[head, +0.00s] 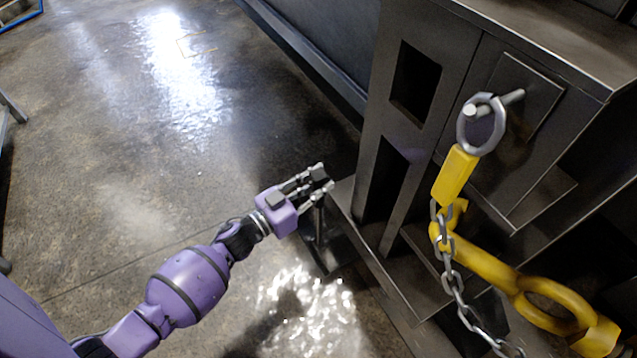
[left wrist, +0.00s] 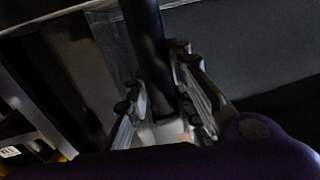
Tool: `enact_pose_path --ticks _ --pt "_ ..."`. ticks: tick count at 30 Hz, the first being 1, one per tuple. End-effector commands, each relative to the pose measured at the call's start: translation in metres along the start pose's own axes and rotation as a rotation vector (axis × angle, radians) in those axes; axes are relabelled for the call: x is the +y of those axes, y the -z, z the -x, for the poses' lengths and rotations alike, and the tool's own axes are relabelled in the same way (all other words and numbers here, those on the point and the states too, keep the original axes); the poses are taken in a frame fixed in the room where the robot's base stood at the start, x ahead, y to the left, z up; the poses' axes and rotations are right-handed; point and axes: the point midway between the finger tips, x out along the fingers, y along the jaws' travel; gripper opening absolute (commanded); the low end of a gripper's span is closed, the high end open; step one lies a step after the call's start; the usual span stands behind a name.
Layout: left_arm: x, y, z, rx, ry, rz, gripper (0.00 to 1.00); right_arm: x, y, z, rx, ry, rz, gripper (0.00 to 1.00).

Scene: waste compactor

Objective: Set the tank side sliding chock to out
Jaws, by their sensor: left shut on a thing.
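My left gripper (head: 316,180) is at the lower left of the steel machine, with its fingers around the top of a dark upright post. The post (head: 319,222) rises from a dark flat plate by the machine's foot and looks like the handle of the sliding chock. In the left wrist view the dark post (left wrist: 147,45) runs between the two fingers of the left gripper (left wrist: 157,82), which is shut on it. The chock's lower part is dark, so its in or out position cannot be told. My right gripper is not in view.
The steel machine frame (head: 425,70) with rectangular openings stands right of the gripper. A yellow hook (head: 480,262) and a chain (head: 456,285) hang from a ring (head: 481,122) on a peg. The wet concrete floor (head: 110,150) to the left is clear.

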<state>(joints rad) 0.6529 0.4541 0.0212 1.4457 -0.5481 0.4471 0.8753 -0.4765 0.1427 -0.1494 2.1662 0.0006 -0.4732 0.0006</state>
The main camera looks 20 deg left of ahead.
Motion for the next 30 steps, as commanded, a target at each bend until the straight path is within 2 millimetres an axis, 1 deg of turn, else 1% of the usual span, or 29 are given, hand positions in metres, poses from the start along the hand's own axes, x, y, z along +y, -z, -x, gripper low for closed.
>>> enact_pose_path --ticks 2,4,9,12,15,19,23,27,28,30 --pt "-0.012 0.000 -0.003 -0.001 0.002 -0.003 0.00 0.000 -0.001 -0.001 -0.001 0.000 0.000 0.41" --pt "-0.028 -0.001 -0.006 -0.003 0.004 -0.005 0.00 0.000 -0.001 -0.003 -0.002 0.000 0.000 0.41" --pt "-0.078 -0.002 -0.015 -0.004 0.008 -0.006 0.00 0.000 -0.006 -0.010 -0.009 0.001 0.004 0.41" --pt "-0.102 -0.003 -0.019 -0.005 0.009 -0.005 0.00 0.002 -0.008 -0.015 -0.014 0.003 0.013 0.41" --pt "-0.117 -0.002 -0.022 -0.004 0.009 -0.003 0.00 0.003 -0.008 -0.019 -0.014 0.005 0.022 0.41" --pt "-0.125 0.000 -0.023 -0.003 0.010 -0.002 0.00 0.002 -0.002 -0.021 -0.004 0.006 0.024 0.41" --pt "-0.127 0.001 -0.023 -0.003 0.012 -0.001 0.00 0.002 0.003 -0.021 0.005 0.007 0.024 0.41" --pt "-0.128 0.001 -0.023 -0.003 0.015 -0.002 0.00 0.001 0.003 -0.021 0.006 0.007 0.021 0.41" --pt "-0.128 0.001 -0.022 -0.003 0.015 -0.002 0.24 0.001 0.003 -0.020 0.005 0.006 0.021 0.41" --pt "-0.128 0.001 -0.022 -0.003 0.015 -0.002 0.33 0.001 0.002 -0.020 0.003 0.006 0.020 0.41"
